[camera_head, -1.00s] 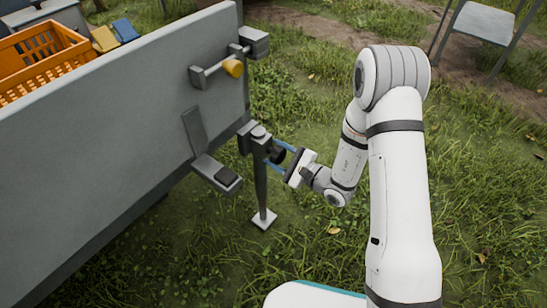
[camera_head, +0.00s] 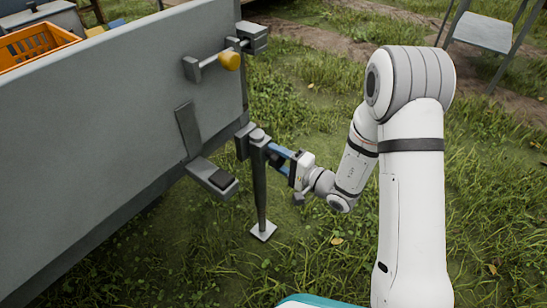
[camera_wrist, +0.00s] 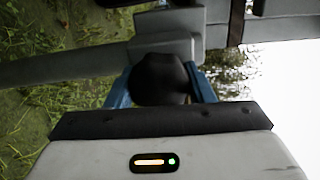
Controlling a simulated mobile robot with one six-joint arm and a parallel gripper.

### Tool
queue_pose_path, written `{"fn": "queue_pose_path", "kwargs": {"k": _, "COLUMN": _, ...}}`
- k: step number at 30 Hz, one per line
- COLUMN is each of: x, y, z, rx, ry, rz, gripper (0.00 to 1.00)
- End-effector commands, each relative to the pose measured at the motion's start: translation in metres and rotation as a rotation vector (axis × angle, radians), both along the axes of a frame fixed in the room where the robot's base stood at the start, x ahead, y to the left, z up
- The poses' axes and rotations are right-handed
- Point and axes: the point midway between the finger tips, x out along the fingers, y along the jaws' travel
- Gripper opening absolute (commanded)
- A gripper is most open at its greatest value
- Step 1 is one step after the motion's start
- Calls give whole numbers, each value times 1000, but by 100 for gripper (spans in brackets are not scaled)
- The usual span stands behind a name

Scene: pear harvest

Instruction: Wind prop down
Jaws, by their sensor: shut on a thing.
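The prop (camera_head: 261,190) is a dark upright post at the trailer's corner, with a pale square foot plate (camera_head: 263,231) low at the grass. I cannot tell whether the plate touches the ground. A black knob (camera_wrist: 160,80) on the prop's side sits between my blue fingers in the wrist view. My gripper (camera_head: 275,156) is shut on this knob, to the right of the prop near its top. The wrist view also shows my gripper (camera_wrist: 160,92) around the knob, and the grey post (camera_wrist: 65,68) runs off to the left. In the head view the fingers mostly hide the knob.
The grey trailer wall (camera_head: 90,125) fills the left, with an orange crate (camera_head: 35,45) behind it. Open grass lies right; a metal stand (camera_head: 487,30) is at the back.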

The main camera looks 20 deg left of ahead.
Motion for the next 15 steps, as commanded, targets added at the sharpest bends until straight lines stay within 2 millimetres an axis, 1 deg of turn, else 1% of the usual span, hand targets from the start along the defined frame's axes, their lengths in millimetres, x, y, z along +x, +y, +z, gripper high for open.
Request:
{"fn": "queue_pose_path", "kwargs": {"k": 1, "x": 1, "y": 0, "z": 3, "rx": -1, "ry": -19, "rz": -1, "gripper": 25}}
{"fn": "queue_pose_path", "kwargs": {"k": 6, "x": 0, "y": 0, "z": 2, "rx": -14, "ry": -47, "rz": 1, "gripper": 25}}
{"fn": "queue_pose_path", "kwargs": {"k": 15, "x": -1, "y": 1, "z": 2, "rx": -18, "ry": -53, "rz": 3, "gripper": 25}}
